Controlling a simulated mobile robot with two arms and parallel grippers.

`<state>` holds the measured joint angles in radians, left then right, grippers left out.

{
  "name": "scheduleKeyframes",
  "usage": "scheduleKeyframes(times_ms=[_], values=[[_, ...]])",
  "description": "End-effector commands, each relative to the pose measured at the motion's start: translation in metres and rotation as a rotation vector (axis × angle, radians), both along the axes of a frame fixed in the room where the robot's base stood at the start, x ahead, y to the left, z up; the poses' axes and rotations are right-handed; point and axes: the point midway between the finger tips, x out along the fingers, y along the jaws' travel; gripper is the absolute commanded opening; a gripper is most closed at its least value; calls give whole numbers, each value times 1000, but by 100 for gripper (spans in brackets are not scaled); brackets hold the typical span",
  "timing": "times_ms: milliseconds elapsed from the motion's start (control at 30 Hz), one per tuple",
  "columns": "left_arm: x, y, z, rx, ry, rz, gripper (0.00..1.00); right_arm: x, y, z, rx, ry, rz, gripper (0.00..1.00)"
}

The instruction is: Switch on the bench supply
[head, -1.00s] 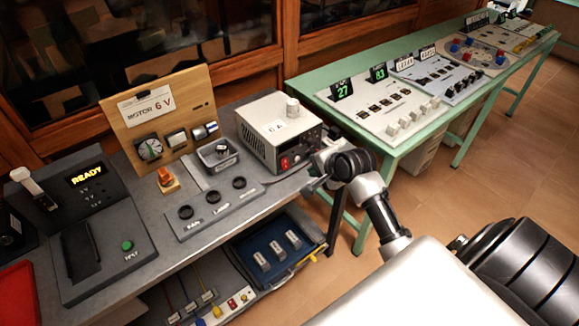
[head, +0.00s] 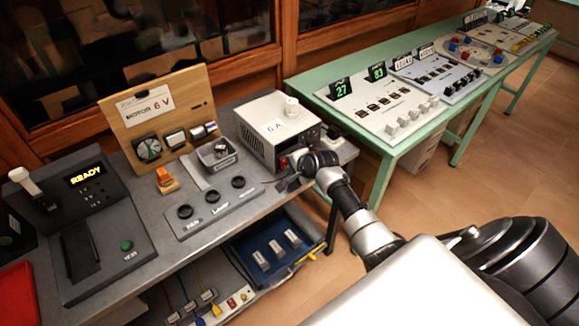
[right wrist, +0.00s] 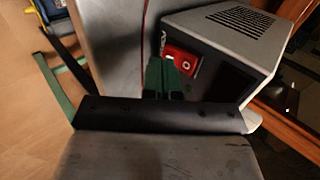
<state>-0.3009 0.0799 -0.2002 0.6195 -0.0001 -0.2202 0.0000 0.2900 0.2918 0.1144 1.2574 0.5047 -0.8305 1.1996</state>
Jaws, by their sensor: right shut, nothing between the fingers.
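The bench supply (head: 262,138) is a light grey box marked "6 A" at the right end of the grey bench. In the right wrist view its vented casing (right wrist: 225,38) shows, with a red rocker switch (right wrist: 184,64) on the front. I cannot tell which way the rocker is set. My right gripper (head: 288,181) is at the supply's lower front, shut and empty. In the right wrist view its green fingertips (right wrist: 161,75) are together just left of the red switch; contact cannot be made out. My left gripper is not in view.
A wooden "MOTOR 6 V" board (head: 160,110), a panel with three dark round parts (head: 213,205) and a "READY" console (head: 85,178) stand left of the supply. A green table (head: 330,88) with instrument panels is to the right.

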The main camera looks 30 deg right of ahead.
Motion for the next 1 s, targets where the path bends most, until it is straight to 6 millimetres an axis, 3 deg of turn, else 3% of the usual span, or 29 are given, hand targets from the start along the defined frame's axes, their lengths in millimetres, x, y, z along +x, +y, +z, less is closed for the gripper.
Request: scheduleKeyframes(times_ms=[233,600,733,1000], values=[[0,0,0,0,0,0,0,13,1,-5,0,1,1,0],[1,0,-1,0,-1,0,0,14,2,-6,1,-1,1,0],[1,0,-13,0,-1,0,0,17,3,-14,7,-50,2,0],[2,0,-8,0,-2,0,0,18,2,-8,6,-58,3,0]])
